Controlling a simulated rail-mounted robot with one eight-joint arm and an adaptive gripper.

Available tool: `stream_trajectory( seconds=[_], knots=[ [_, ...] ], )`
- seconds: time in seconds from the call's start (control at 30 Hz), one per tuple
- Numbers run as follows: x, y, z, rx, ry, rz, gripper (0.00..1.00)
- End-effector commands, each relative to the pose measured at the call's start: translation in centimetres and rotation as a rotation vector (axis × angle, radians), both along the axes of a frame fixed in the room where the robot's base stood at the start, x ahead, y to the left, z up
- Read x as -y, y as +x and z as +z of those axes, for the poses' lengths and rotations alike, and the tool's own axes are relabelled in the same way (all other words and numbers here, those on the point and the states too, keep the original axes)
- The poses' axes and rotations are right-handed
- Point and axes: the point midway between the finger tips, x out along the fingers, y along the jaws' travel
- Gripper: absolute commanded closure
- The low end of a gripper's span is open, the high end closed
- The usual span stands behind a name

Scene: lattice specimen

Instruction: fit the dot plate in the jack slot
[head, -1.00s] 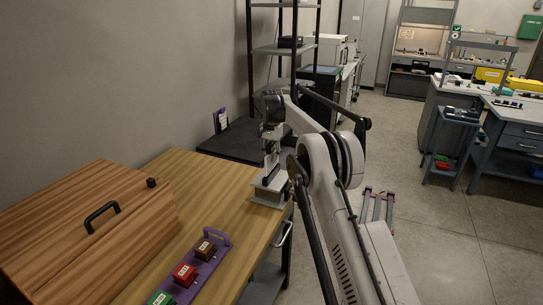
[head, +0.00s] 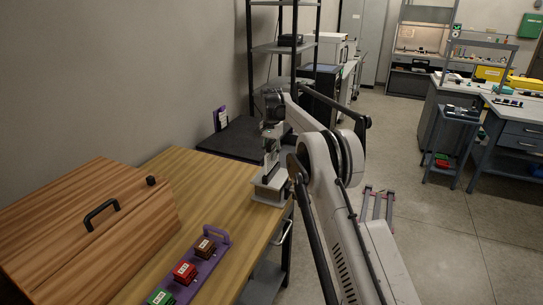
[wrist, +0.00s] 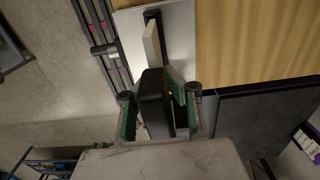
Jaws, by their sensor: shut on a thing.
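My gripper (wrist: 160,93) has its green-padded fingers on either side of a dark, upright slab-like piece, with a grey face beside it on the right. I take this to be the dot plate (wrist: 151,90); no dots show from here. Beyond it, the pale grey jack top (wrist: 180,35) has a dark slot (wrist: 152,14) and a beige upright strip (wrist: 152,45). I cannot tell whether the held piece is in the slot. In the head view, my gripper (head: 272,138) is above the grey jack (head: 269,192) at the table's right edge; its grasp is too small to make out.
A wooden box (head: 85,230) with a black handle fills the table's left. A purple rack (head: 210,268) with brown, red and green labelled blocks is near the front. A dark surface (head: 238,140) and shelf rack (head: 275,48) stand behind. The middle of the wooden table (head: 195,185) is clear.

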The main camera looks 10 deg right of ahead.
Motion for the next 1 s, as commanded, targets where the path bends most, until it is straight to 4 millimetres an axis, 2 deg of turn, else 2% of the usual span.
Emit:
stream_trajectory(
  seconds=[0.37, 1.0],
  knots=[
    [0.0, 0.0, 0.0, 0.000, 0.000, 0.000, 1.00],
    [0.0, 0.0, -1.6, 0.000, 0.000, 0.000, 1.00]
  ],
)
